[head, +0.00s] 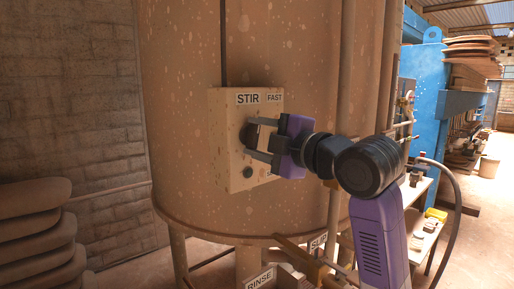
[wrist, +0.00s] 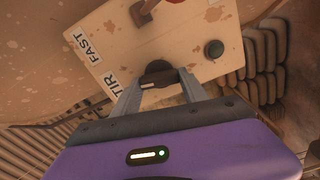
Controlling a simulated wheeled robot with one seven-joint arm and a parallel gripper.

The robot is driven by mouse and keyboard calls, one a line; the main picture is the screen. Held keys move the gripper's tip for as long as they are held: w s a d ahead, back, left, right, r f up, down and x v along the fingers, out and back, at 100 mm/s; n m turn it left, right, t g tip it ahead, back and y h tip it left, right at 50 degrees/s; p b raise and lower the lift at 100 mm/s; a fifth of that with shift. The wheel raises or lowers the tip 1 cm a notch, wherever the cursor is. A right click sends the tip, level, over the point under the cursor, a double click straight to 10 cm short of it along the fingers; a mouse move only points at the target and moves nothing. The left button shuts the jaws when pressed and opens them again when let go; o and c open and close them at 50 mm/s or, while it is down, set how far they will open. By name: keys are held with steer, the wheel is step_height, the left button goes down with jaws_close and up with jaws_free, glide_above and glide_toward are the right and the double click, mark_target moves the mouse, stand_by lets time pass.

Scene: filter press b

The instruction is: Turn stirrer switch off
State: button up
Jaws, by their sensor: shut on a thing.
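The stirrer switch is a dark rotary knob (head: 252,133) on a beige control box (head: 228,165) labelled STIR and FAST. The box is fixed to the side of a large tank. My gripper (head: 251,138) reaches in from the right, with one finger above the knob and one below. In the wrist view the knob (wrist: 157,72) sits between the two fingertips (wrist: 159,79), which are shut on it. A pale mark shows on the knob's face. My gripper hides part of the box's front and a lower label.
A dark round button (wrist: 214,49) is on the same box, and a red part (wrist: 173,1) shows at the wrist view's top edge. The brown tank (head: 190,60) fills the middle. Stacked brown slabs (head: 35,225) stand left; a blue frame (head: 425,80) stands right.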

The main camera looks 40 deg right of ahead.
steer(key=shift+a+f+n+b, duration=0.15)
steer(key=shift+n+b, duration=0.6)
steer(key=shift+n, duration=0.45)
steer(key=o, duration=1.4)
steer(key=s+b, duration=0.1)
steer(key=s, duration=0.7)
